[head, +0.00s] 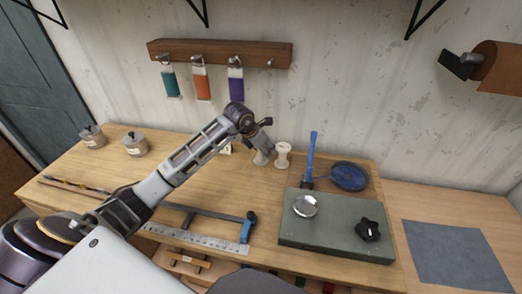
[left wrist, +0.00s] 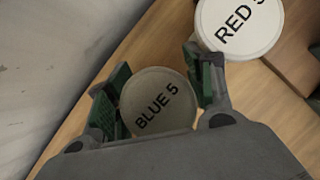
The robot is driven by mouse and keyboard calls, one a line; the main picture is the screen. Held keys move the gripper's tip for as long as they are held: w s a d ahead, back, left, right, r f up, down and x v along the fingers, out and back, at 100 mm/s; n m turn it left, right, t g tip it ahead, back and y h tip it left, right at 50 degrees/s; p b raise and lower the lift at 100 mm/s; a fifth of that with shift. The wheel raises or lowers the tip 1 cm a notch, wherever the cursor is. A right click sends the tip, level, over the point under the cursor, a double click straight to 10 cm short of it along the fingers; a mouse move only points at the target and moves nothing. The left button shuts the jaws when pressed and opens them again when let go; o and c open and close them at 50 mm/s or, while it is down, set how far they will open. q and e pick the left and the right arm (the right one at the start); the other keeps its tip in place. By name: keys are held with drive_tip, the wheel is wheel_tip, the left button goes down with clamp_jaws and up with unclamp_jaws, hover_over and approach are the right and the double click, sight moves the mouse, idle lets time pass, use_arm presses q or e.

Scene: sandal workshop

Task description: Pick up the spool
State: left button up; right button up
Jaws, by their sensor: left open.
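A pale spool marked BLUE 5 (left wrist: 158,104) sits between the two fingers of my left gripper (left wrist: 157,88) in the left wrist view. The fingers have green pads and stand open, one on each side of it. A white spool marked RED 5 (left wrist: 240,25) is just beyond the right finger. In the head view my left gripper (head: 264,143) is low over the back of the workbench. A pale spool (head: 261,158) stands partly hidden under it, and another pale spool (head: 283,155) stands close on its right. My right gripper is not in view.
Two lidded jars (head: 135,145) stand left. A ruler (head: 196,240) lies in front.

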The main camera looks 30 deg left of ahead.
use_arm(q)
drive_tip(key=shift+w+a+f, duration=0.1)
drive_tip(key=shift+a+f, duration=0.1)
drive_tip(key=shift+f, duration=0.1)
drive_tip(key=shift+d+r, duration=0.1)
drive_tip(key=shift+d, duration=0.1)
drive_tip(key=shift+a, duration=0.15)
drive_tip(key=c, duration=0.7)
drive_tip(key=shift+c, duration=0.5)
